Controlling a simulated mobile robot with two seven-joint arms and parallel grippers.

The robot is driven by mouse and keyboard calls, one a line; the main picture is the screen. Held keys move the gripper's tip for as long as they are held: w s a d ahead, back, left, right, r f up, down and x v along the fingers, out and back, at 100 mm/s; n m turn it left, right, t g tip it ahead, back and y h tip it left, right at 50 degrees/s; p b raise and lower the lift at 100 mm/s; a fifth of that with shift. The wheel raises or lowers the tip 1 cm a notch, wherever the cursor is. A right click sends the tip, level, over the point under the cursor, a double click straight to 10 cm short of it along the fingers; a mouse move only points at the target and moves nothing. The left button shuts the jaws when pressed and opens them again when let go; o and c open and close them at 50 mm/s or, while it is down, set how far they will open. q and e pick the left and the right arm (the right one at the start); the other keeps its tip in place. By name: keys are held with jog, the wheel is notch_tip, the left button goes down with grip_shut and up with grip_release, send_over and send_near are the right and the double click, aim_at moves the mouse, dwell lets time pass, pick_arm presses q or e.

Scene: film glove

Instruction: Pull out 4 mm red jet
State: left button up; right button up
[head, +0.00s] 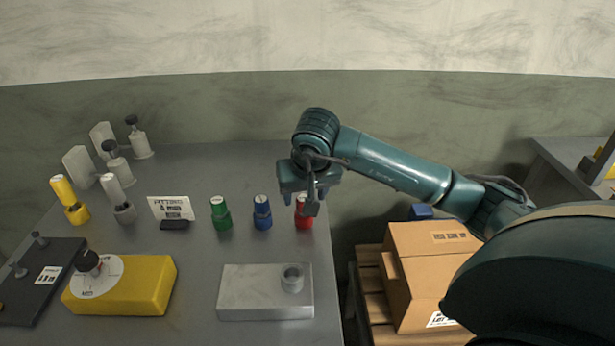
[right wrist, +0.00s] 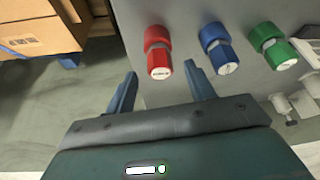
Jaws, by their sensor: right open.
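The red jet (head: 304,216) stands upright on the grey table at the right end of a row, partly hidden behind my right gripper (head: 309,200) in the head view. In the right wrist view the red jet (right wrist: 158,55) stands ahead of the two fingers of my right gripper (right wrist: 160,88), roughly between their lines. The fingers are apart and nothing is between them. The blue jet (head: 262,212) and the green jet (head: 221,213) stand to its left in the head view. My left gripper is not in view.
A grey metal block (head: 250,290) with a round socket lies at the table's front. A yellow block (head: 140,285) with a dial and a sign (head: 170,207) are to the left. Cardboard boxes (head: 425,265) stand beyond the table's right edge.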

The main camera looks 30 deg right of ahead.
jog(key=shift+x, duration=1.65)
jog(key=shift+c, duration=0.5)
jog(key=c, duration=1)
jog(key=shift+o, duration=0.2)
jog(key=shift+r+p, duration=0.3)
jog(key=shift+r, duration=0.2)
jog(key=shift+r+p, duration=1.35)
jog(key=shift+r, duration=0.95)
jog(key=shift+r, duration=0.1)
jog(key=shift+r+p, duration=0.8)
jog(key=shift+r, duration=0.65)
